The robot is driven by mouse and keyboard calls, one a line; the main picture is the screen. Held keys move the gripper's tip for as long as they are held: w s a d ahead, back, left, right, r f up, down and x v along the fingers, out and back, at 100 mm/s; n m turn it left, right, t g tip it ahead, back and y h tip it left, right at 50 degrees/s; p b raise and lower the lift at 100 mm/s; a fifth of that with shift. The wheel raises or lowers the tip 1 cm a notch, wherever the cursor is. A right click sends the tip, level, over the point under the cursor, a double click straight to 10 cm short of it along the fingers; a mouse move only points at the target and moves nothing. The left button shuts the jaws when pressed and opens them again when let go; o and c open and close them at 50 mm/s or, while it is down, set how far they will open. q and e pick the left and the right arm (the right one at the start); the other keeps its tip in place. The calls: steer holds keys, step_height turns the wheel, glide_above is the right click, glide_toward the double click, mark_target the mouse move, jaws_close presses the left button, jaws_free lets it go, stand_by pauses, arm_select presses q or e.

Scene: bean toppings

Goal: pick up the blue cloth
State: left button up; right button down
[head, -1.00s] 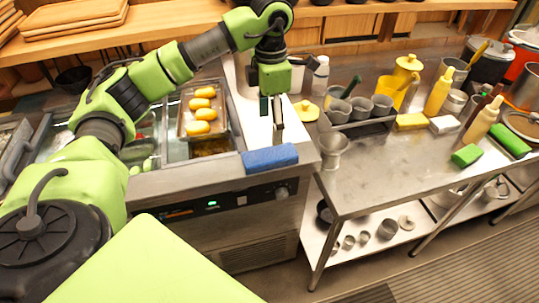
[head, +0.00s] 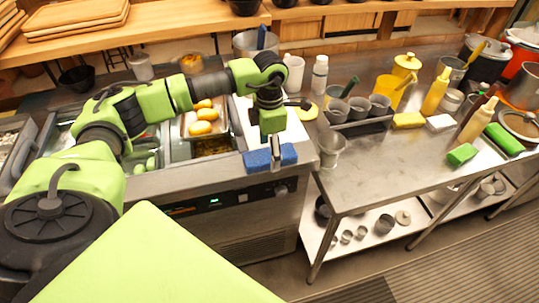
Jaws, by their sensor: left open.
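The blue cloth (head: 257,161) lies on the front edge of the counter, above the control panel, as a small blue block. My left gripper (head: 276,163) points down over the cloth, and a finger crosses in front of its middle. The gripper is open and hides part of the cloth. I cannot tell whether a finger touches it. My right gripper is out of view.
A grey metal cup (head: 332,148) stands just right on the steel table (head: 375,175). A tray of yellow rolls (head: 202,120) is set in the counter to the left. A white bottle (head: 320,75) and several cups stand behind.

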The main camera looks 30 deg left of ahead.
arm_select(q)
steer(key=c, duration=1.2)
steer(key=shift+r, duration=0.1)
steer(key=shift+r+b, duration=0.6)
steer(key=shift+b, duration=0.05)
steer(key=s+r+b, duration=0.1)
steer(key=r, duration=0.1)
steer(key=s+r+b, duration=0.1)
steer(key=s+r, duration=0.1)
steer(key=s+r+b, duration=0.1)
steer(key=r, duration=0.1)
steer(key=shift+s+a+r, duration=0.15)
steer(key=shift+a+r, duration=0.2)
steer(key=shift+r, duration=0.05)
steer(key=shift+s+a+r+b, duration=0.2)
steer(key=shift+s+r+b, duration=0.45)
steer(key=shift+s, duration=0.95)
steer(key=shift+s+a+r+b, duration=0.25)
steer(key=shift+s+r, duration=0.75)
steer(key=shift+s, duration=0.65)
steer(key=shift+s+a+r+b, duration=0.2)
steer(key=shift+s+r+b, duration=0.45)
steer(key=shift+s, duration=0.95)
steer(key=shift+r, duration=0.15)
